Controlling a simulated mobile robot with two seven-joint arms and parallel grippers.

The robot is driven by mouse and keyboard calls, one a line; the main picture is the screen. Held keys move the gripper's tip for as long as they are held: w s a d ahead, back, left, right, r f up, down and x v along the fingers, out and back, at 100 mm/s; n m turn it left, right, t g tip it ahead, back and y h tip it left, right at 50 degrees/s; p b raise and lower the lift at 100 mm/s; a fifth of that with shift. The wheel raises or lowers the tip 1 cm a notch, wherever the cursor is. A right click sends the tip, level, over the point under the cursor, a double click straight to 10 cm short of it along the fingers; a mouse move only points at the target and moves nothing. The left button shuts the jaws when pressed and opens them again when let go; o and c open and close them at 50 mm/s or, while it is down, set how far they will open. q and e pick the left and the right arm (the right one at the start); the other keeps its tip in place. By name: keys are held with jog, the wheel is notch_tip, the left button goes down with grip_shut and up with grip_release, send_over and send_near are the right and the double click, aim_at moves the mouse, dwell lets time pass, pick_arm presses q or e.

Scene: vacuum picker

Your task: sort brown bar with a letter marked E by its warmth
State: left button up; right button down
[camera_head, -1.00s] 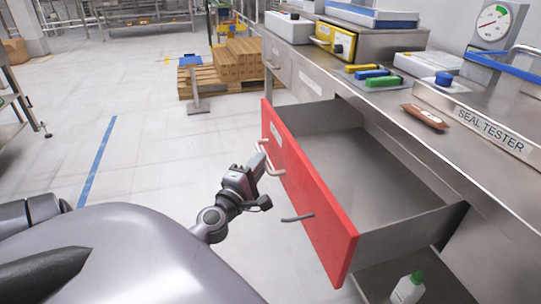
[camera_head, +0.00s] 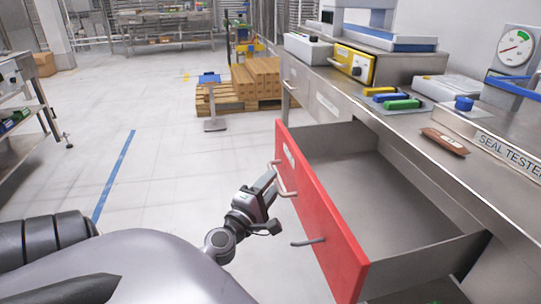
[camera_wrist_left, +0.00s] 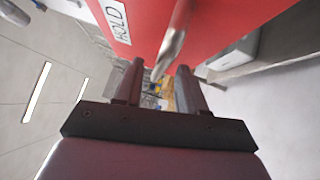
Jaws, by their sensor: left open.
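The brown bar (camera_head: 444,141) lies on the steel counter in front of the seal tester; a pale mark shows on it, but I cannot read its letter. The drawer with a red front (camera_head: 322,215) is pulled open and looks empty. In the left wrist view its front carries a HOLD label (camera_wrist_left: 117,20). My left gripper (camera_head: 272,182) is at the drawer's far handle (camera_head: 284,180). Its fingers (camera_wrist_left: 158,80) are apart, and the handle bar (camera_wrist_left: 174,40) shows between them; I cannot tell whether they touch. My right gripper is out of view.
The seal tester (camera_head: 505,150) and a gauge (camera_head: 516,48) stand at the right. Blue, yellow and green pieces (camera_head: 402,104) lie behind the bar. A yellow-fronted device (camera_head: 354,63) is farther back.

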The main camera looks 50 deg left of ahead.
pick_arm(q)
jog(key=r+b+v, duration=0.1)
jog(key=b+v, duration=0.1)
jog(key=v, duration=0.4)
jog(key=shift+s+f, duration=0.3)
jog(key=shift+f, duration=0.25)
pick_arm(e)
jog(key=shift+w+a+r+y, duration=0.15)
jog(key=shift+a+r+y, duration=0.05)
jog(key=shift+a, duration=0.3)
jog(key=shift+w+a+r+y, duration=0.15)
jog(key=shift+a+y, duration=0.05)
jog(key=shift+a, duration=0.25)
pick_arm(q)
jog(key=shift+d, duration=0.15)
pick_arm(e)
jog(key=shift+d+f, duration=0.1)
